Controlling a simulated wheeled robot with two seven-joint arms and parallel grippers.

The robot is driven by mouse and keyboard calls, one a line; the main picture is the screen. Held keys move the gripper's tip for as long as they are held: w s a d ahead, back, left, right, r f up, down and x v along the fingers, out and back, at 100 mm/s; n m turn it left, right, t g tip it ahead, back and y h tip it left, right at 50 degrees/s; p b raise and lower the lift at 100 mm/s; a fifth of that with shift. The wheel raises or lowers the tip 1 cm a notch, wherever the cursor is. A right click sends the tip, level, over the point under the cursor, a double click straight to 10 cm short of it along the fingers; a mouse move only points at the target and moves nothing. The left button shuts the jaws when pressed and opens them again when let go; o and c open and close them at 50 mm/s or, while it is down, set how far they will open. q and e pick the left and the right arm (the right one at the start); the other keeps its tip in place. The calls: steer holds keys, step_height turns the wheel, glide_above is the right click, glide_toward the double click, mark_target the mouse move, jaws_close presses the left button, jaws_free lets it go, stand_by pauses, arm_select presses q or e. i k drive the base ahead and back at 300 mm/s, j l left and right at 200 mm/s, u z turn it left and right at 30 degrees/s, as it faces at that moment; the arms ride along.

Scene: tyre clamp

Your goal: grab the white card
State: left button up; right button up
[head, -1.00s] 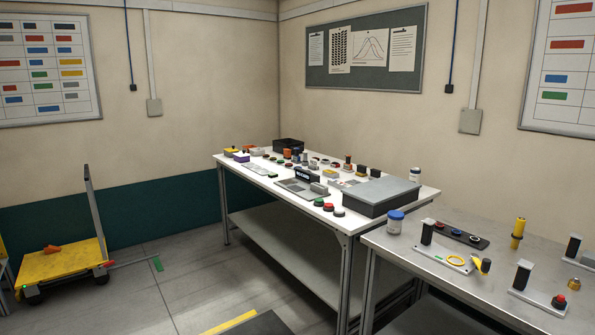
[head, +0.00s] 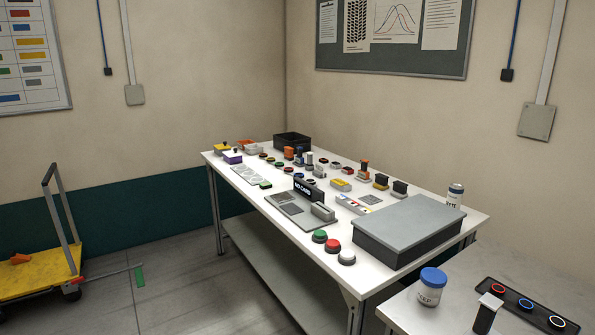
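I cannot clearly make out a separate white card on the white worktable (head: 262,217). A grey card-reader-like device (head: 290,207) stands near the table's front edge, with a black upright display (head: 308,190) that appears to read "NO CARD". A pale flat strip with round marks (head: 245,175) lies left of it, with a small green piece (head: 265,185) at its near end. Neither of my grippers is in view.
A large grey box (head: 408,232) fills the table's right end, with green, red and white buttons (head: 333,246) in front. Several small stamps and buttons and a black bin (head: 292,141) stand behind. A blue-lidded jar (head: 430,286) stands on the nearer right table. A yellow trolley (head: 35,278) is at left.

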mark_target(319, 167)
steer(key=i+l, duration=0.2)
steer(key=i, duration=0.3)
steer(key=i+l+u, duration=0.1)
steer(key=i, duration=0.4)
steer(key=l+z, duration=0.1)
steer(key=z, duration=0.75)
steer(key=i+j+z, duration=0.2)
steer(key=j, duration=0.15)
steer(key=i+j+z, duration=0.25)
steer(key=j+z, duration=0.2)
steer(key=j, duration=0.25)
steer(key=i+j+z, duration=0.1)
steer(key=j+z, duration=0.15)
steer(key=j, duration=0.2)
steer(key=i+j, duration=0.15)
steer(key=j, duration=0.75)
steer(key=i+j+z, duration=0.15)
steer(key=j, duration=0.75)
steer(key=i+j, duration=0.1)
steer(key=j, duration=0.8)
steer(key=i+j+z, duration=0.1)
steer(key=j, duration=0.85)
